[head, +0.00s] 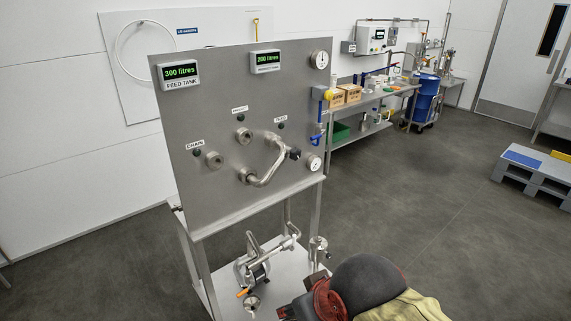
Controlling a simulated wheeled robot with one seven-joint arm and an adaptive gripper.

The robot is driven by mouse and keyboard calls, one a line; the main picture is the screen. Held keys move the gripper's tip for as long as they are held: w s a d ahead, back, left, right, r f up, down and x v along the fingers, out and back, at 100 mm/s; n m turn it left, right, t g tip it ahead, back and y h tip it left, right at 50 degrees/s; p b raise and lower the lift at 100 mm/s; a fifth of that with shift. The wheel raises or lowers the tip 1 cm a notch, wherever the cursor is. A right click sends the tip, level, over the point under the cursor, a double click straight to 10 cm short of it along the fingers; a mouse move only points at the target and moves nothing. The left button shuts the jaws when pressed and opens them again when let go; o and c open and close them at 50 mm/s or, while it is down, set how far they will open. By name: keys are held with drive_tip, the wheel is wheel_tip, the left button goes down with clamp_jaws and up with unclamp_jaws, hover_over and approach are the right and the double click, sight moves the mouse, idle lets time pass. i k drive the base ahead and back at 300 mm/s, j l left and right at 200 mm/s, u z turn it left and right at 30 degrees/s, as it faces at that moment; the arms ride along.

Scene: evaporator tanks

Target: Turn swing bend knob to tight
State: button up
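The steel swing bend (268,168) is a curved pipe on the front of the upright steel panel (245,95). It spans from the lower middle port to the FEED port at the right. A small dark knob (294,154) sits at its upper right end; whether it is tight cannot be told. The DRAIN port (213,160) and another labelled port (243,136) on the panel have no bend on them. Part of my arm, dark with red and khaki, shows at the bottom, below and right of the panel. My gripper's fingers are not visible.
A pump (255,270) with pipes stands on the shelf below the panel. Two gauges sit at the panel's right edge, one beside the knob. A workbench (372,98), blue drum (425,98) and grey pallet (532,172) stand beyond. Floor right of the panel is clear.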

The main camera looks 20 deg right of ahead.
sight(295, 153)
drive_tip(key=i+z, duration=0.4)
drive_tip(key=i+j+z, duration=0.2)
drive_tip(key=i+z, duration=0.15)
drive_tip(key=i, duration=0.05)
